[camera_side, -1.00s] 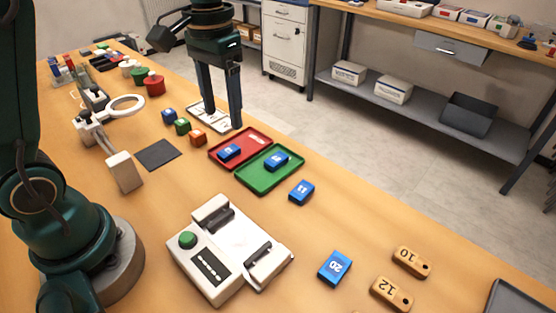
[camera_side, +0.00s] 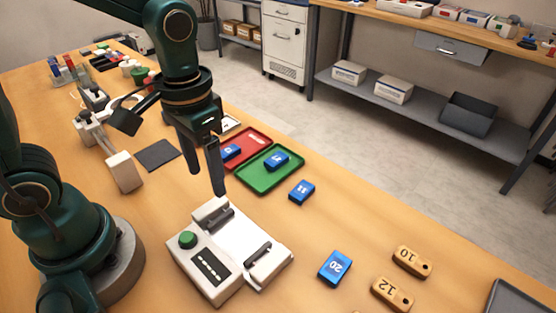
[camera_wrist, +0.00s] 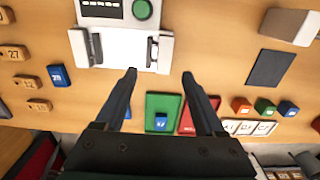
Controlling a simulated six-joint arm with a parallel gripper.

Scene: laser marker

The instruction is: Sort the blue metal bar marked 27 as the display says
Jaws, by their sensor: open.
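My gripper (camera_side: 207,182) is open and empty, above the table behind the white marking machine (camera_side: 240,245); its fingers also show in the wrist view (camera_wrist: 159,73). A blue bar (camera_side: 277,160) lies in the green tray (camera_side: 262,184); its number is too small to read surely. Another blue bar (camera_side: 231,152) lies in the red tray (camera_side: 257,138). A blue bar marked 11 (camera_side: 302,192) and one marked 20 (camera_side: 335,268) lie on the table. I cannot tell which blue bar is 27. The machine's dark panel (camera_side: 210,267) has white marks I cannot read.
Wooden tags marked 10 (camera_side: 411,262) and 12 (camera_side: 392,293) lie near the front right. A wooden tag seemingly marked 27 (camera_wrist: 12,53) shows in the wrist view. A dark mat (camera_side: 158,155) and a pale block (camera_side: 124,172) stand left of my gripper.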

